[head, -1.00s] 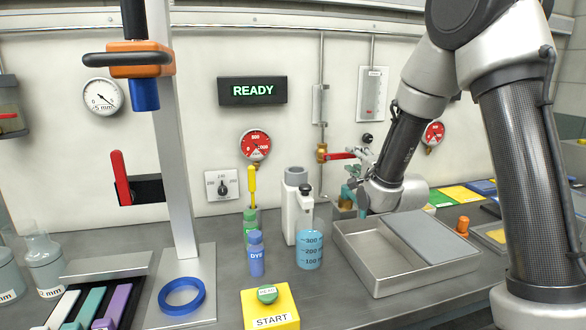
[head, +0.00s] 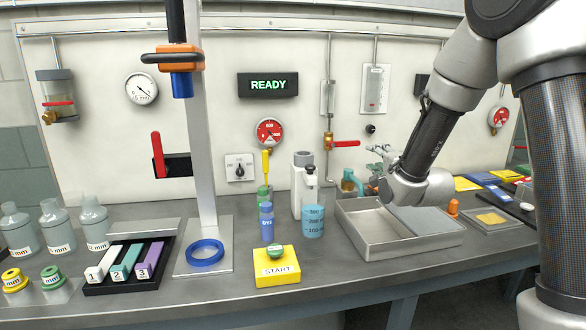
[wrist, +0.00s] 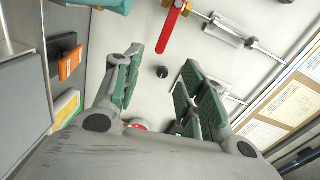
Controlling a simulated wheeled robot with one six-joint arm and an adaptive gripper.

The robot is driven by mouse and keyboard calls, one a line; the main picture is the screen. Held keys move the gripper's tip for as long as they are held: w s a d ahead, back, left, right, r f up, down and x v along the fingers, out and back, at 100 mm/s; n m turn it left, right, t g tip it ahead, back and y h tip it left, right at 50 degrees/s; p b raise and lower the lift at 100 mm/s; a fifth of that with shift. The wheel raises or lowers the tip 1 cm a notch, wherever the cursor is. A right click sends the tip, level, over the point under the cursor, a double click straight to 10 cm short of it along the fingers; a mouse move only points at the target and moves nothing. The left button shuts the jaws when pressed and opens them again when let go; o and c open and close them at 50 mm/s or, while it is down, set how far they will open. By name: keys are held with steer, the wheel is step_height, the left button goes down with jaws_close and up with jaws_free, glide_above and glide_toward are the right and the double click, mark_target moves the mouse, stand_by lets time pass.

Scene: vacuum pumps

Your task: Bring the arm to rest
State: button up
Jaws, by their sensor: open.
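My gripper (head: 380,168) is at the right of the head view, above the back part of the grey metal tray (head: 362,246). It points toward the wall panel. In the wrist view my gripper (wrist: 158,85) shows two green-padded fingers spread wide apart, with nothing between them but the pale panel and a small black knob (wrist: 162,72) behind. The red valve handle (wrist: 174,28) lies beyond the fingers in the wrist view; in the head view the same red handle (head: 345,143) is level, on a vertical pipe.
The yellow START box (head: 277,272) is at the front. A press column (head: 203,130) rises further left. The front bench right of START is clear.

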steer(key=s+d+n+g+h, duration=0.1)
steer(key=s+d+n+g, duration=0.3)
steer(key=s, duration=0.9)
steer(key=s+d+r+n+g+h, duration=0.1)
steer(key=s+d+n+g, duration=0.2)
steer(key=s, duration=1)
steer(key=s+d+n+g+h, duration=0.1)
steer(key=s+d+n+g, duration=0.3)
steer(key=s, duration=0.9)
steer(key=n+g, duration=0.1)
steer(key=n, duration=0.2)
steer(key=shift+s+d+r+n+g, duration=0.2)
steer(key=shift+d+r+n+g, duration=0.1)
steer(key=shift+r+n+g, duration=0.1)
